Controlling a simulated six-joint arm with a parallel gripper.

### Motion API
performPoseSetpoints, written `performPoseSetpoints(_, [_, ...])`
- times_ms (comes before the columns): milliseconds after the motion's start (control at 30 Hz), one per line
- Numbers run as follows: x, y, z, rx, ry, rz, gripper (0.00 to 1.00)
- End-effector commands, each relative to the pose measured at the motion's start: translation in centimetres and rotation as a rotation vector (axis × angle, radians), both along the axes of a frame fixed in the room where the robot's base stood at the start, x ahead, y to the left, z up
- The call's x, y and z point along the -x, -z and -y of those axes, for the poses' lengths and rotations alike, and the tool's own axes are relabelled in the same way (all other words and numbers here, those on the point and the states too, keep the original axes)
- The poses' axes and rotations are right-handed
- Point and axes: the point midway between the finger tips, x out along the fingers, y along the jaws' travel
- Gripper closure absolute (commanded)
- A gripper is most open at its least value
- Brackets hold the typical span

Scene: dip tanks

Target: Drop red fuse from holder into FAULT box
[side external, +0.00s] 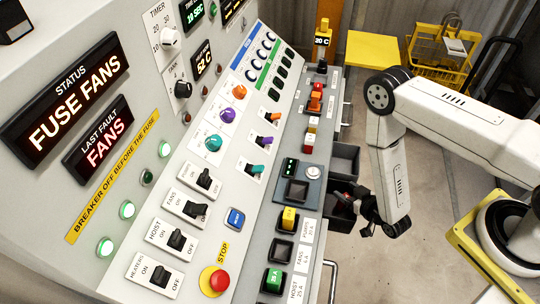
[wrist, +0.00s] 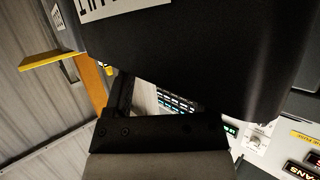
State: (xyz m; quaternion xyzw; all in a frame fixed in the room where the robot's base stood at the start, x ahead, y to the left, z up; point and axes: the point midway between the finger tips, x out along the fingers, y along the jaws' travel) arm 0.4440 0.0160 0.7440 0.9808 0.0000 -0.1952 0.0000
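My gripper (side external: 368,208) is low at the right side of the console, beside the front dark box (side external: 338,222). A small red spot (side external: 347,194) shows by its fingers; I cannot tell whether it is the red fuse, nor whether the fingers hold it. The FANS holder (side external: 281,249) on the console ledge looks dark, with no red fuse visible. In the wrist view a large black surface (wrist: 210,50) with a partly cut-off white label (wrist: 120,8) fills the top, very close, and hides the fingertips. The label cannot be read with certainty.
A second dark box (side external: 345,158) sits just behind the first. A yellow fuse (side external: 289,217) and a green fuse (side external: 274,280) stand in neighbouring holders. Metal handles stick out along the console edge.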

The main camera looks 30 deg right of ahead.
Motion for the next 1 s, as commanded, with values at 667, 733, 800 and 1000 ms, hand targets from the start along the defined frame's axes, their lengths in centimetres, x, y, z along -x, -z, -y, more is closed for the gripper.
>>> performPoseSetpoints(667, [1.8, -0.7, 0.0, 0.001, -0.001, -0.003, 0.12])
performPoseSetpoints(733, [2.5, -1.0, 0.0, 0.001, -0.001, -0.003, 0.12])
performPoseSetpoints(800, [3.4, -1.3, 0.0, 0.000, 0.000, -0.004, 0.12])
performPoseSetpoints(1000, [5.8, -2.3, -0.1, 0.001, -0.001, -0.003, 0.12])
